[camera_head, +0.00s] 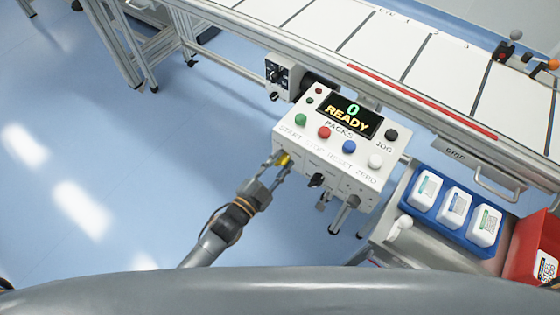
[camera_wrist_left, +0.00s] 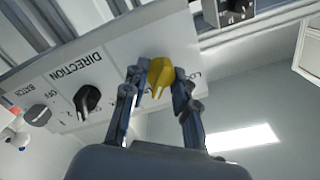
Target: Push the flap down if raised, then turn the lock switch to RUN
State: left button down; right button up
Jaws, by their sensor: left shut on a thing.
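A white control box (camera_head: 302,152) stands beside the conveyor, its display reading "0 READY". A yellow switch knob (camera_head: 284,158) is at the left of its lower face, and it also shows in the left wrist view (camera_wrist_left: 159,76). My left gripper (camera_head: 281,163) is shut on the yellow knob, with one finger on each side. The label around this knob is mostly hidden by the fingers. A black knob (camera_wrist_left: 87,99) labelled DIRECTION and a grey BATCH knob (camera_wrist_left: 38,115) sit beside it. I cannot make out a raised flap. My right gripper is out of view.
The conveyor (camera_head: 330,35) runs behind the box, with a red strip along its edge. A blue tray (camera_head: 422,212) of white containers and a red bin (camera_head: 525,245) stand at the right. Blue floor (camera_head: 90,140) is clear at left.

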pick_arm(q)
jog(key=shift+m, duration=0.6)
jog(key=c, duration=1.1)
grip_release()
jog(key=shift+s, duration=0.1)
jog(key=v, duration=1.2)
